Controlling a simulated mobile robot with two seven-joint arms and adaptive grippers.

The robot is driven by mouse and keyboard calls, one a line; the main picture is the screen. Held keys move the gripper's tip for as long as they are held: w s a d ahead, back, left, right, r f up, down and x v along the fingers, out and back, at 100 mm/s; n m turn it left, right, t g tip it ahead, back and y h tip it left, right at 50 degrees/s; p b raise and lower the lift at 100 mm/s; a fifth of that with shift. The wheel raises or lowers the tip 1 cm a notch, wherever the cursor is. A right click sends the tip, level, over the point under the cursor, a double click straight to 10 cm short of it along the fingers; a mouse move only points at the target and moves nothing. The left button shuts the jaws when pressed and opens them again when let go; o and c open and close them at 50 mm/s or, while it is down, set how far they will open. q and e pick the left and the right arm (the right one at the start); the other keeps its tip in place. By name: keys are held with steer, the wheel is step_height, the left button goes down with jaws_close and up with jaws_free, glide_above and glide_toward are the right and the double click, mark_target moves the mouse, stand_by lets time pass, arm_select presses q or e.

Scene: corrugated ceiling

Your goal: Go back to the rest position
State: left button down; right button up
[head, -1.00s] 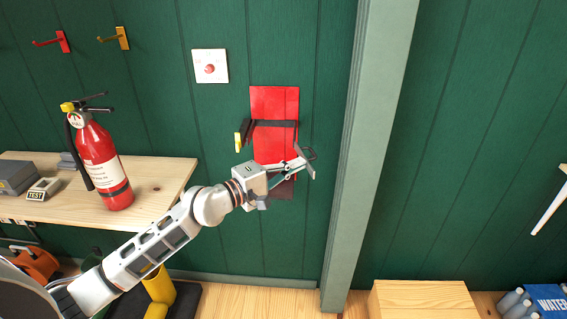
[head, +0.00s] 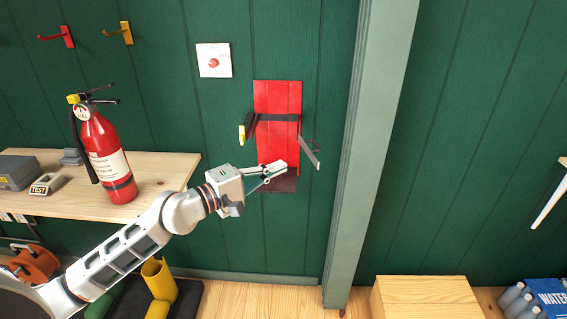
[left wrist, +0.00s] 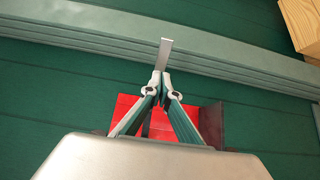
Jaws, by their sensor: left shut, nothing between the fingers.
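My left gripper (head: 282,168) is shut and empty. In the head view it stands in front of the lower part of the red wall bracket (head: 277,100). In the left wrist view its fingers (left wrist: 161,80) meet at their tips, with red bracket surface behind them. The bracket has a black strap; its yellow-tipped piece (head: 242,133) sticks out at left and a grey flap (head: 310,152) hangs out at right. A pale bar (left wrist: 166,50) shows just beyond the fingertips in the left wrist view; I cannot tell whether they touch. My right gripper is out of view.
A wooden shelf (head: 165,180) at left holds a red fire extinguisher (head: 107,160) and a TEST box (head: 45,184). A green post (head: 368,150) stands right of the bracket. A wooden box (head: 425,297) and water bottles (head: 520,300) are at lower right.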

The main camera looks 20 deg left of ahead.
arm_select(q)
steer(key=shift+s, duration=2.7)
steer(key=s+a+f+m+y, duration=0.1)
steer(key=s+f+m+y, duration=0.4)
steer(key=f+m, duration=0.85)
steer(key=s+a+f+m+y, duration=0.1)
steer(key=s+f+m+y, duration=0.1)
steer(key=s+f+m, duration=0.85)
steer(key=s+d+f+n+g, duration=0.2)
steer(key=s+f+n, duration=0.1)
steer(key=f, duration=0.3)
steer(key=s+d+f+n+g, duration=0.2)
steer(key=s+f+n, duration=0.1)
steer(key=f+n, duration=0.2)
step_height(320, 180, down, 2)
steer(key=shift+s+d+f, duration=0.15)
steer(key=shift+s, duration=0.1)
